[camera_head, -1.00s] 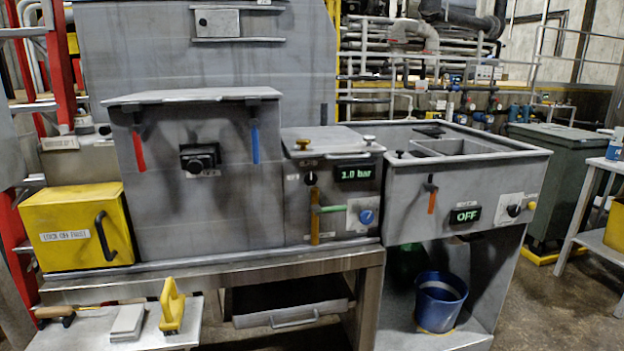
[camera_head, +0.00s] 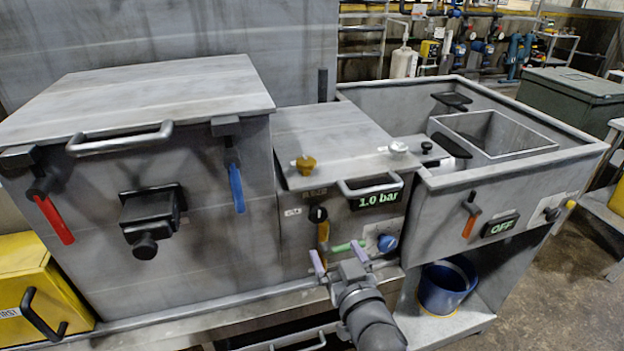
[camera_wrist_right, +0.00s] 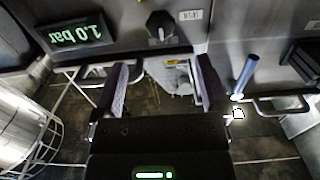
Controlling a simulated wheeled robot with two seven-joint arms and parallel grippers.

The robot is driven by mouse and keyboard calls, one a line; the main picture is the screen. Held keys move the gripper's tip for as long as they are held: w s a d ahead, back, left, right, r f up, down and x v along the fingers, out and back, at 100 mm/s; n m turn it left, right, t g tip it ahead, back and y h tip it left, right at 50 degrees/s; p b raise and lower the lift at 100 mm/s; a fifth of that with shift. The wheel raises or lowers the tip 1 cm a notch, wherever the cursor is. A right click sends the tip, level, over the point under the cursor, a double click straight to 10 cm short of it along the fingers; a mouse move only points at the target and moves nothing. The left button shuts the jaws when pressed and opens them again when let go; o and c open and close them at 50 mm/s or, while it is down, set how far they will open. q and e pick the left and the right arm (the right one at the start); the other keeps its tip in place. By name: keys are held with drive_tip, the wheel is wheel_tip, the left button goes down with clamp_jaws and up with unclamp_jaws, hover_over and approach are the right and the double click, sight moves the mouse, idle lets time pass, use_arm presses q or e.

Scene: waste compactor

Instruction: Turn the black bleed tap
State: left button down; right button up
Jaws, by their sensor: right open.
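A black knob (camera_head: 318,214) sits on the front of the middle grey unit, left of the display (camera_head: 379,200) reading 1.0 bar. It fits the black tap, but the small label beside it is not readable. In the right wrist view, the black knob (camera_wrist_right: 160,25) lies beyond the fingertips. My right gripper (camera_head: 339,258) is open and empty, below the black knob and in front of the unit, apart from it. In the right wrist view, nothing lies between its lilac fingers (camera_wrist_right: 163,85). My left gripper is not in view.
A bar handle (camera_head: 370,187) juts out above. A red lever (camera_head: 54,220) and a blue lever (camera_head: 237,188) hang on the left cabinet.

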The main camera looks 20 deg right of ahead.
sight(319, 216)
drive_tip(key=w, duration=0.3)
drive_tip(key=w+b, duration=0.1)
drive_tip(key=w, duration=0.2)
drive_tip(key=w+b, duration=0.1)
drive_tip(key=w, duration=0.2)
drive_tip(key=shift+a+r, duration=0.2)
drive_tip(key=shift+r, duration=0.1)
drive_tip(key=shift+w, duration=0.2)
drive_tip(key=shift+w+r, duration=0.1)
drive_tip(key=c, duration=1.3)
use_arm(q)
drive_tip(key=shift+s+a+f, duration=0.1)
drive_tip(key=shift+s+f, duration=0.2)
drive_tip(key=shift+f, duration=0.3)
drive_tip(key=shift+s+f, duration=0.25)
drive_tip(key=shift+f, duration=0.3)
use_arm(e)
drive_tip(key=shift+o, duration=0.2)
